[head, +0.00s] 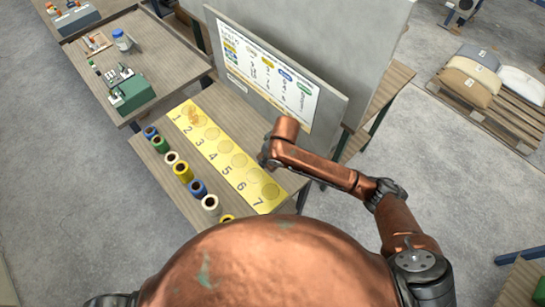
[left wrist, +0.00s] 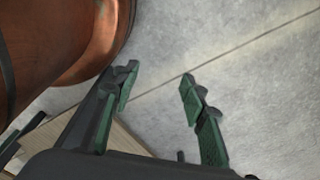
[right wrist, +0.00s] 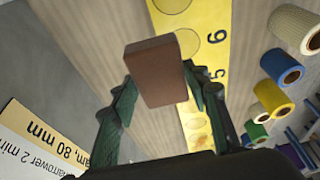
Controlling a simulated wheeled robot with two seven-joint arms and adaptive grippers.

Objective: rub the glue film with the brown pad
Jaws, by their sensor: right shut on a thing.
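The brown pad (right wrist: 155,75) is a block held between the fingers of my right gripper (right wrist: 160,88), above the table and the yellow strip. The yellow strip (right wrist: 211,70) has numbered circles, 1 to 7, and also shows in the head view (head: 217,160). An orange-brown patch (head: 193,113) lies near circle 1; I cannot tell whether it is the glue film. In the head view my right arm link hides most of the right gripper and the pad. My left gripper (left wrist: 160,85) is open and empty above the floor, outside the head view.
Several tape rolls (head: 183,172) stand in a row along the strip's left side. A grey board with a printed chart (head: 270,70) rises at the table's right edge. A side table (head: 150,60) with a green device (head: 132,94) stands beyond.

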